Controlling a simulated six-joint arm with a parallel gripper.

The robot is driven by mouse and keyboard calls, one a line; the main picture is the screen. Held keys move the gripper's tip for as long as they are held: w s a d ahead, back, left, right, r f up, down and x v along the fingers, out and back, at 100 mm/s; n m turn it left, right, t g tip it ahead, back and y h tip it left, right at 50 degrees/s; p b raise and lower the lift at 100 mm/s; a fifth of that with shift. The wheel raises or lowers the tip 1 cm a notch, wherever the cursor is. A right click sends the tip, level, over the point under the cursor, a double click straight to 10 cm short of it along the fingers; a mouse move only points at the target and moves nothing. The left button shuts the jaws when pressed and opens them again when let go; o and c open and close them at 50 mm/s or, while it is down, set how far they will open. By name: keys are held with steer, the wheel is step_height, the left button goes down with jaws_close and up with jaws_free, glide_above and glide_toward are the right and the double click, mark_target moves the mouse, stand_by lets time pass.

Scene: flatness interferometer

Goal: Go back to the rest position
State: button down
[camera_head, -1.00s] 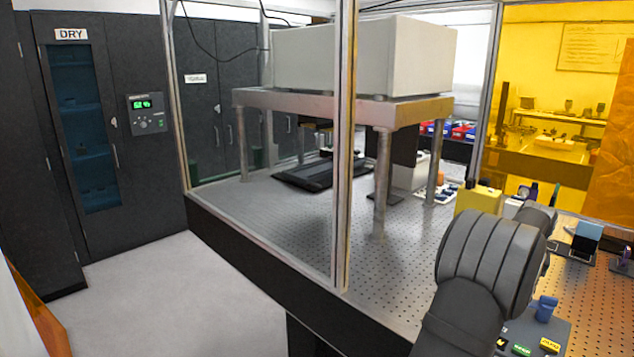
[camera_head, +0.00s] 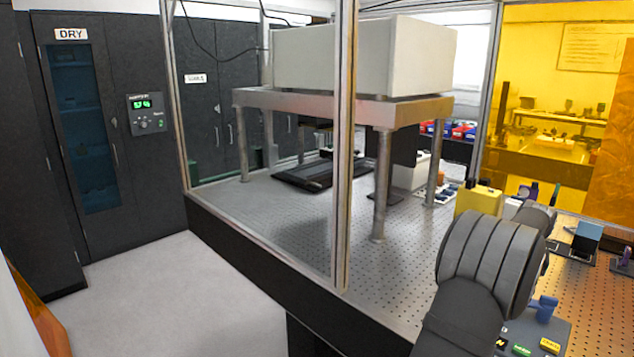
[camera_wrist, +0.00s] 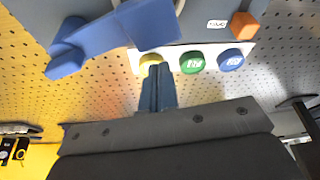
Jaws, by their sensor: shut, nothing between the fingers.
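My gripper (camera_wrist: 158,72) is shut and empty in the wrist view. Its fingertips overlap the lower edge of a yellow round button (camera_wrist: 150,58) in the picture; whether they touch it I cannot tell. A blue lever (camera_wrist: 115,38) lies just above the fingers in that view, apart from them as far as I can see. It also shows in the head view (camera_head: 545,309) on a dark panel at the lower right. My arm stands at the lower right of the head view and hides the fingers there.
The perforated table (camera_head: 290,235) carries a frame with a large pale box (camera_head: 360,55).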

steer(key=shift+w+d+r, duration=0.1)
steer(key=shift+w+r, duration=0.1)
steer(key=shift+r, duration=0.4)
steer(key=shift+w+d+r, duration=0.1)
steer(key=shift+w+r, duration=0.1)
steer(key=shift+r, duration=0.4)
steer(key=v, duration=0.7)
steer(key=x, duration=0.9)
steer(key=s, duration=0.1)
steer(key=s+a, duration=0.1)
steer(key=s, duration=0.1)
steer(key=shift+s+a+f, duration=0.2)
steer(key=shift+a+f, duration=0.05)
steer(key=shift+a, duration=0.05)
steer(key=shift+w+d+f, duration=0.1)
steer(key=shift+w+d, duration=0.3)
steer(key=shift+d, duration=0.05)
steer(key=d+m, duration=0.1)
steer(key=w+m, duration=0.1)
steer(key=m, duration=0.1)
steer(key=shift+d+g+h, duration=0.3)
steer(key=shift+d+h, duration=0.1)
steer(key=d+m+g+h, duration=0.1)
steer(key=d+m+g, duration=0.1)
steer(key=d+m, duration=0.4)
steer(key=shift+m+g, duration=0.4)
steer(key=shift+m, duration=1.3)
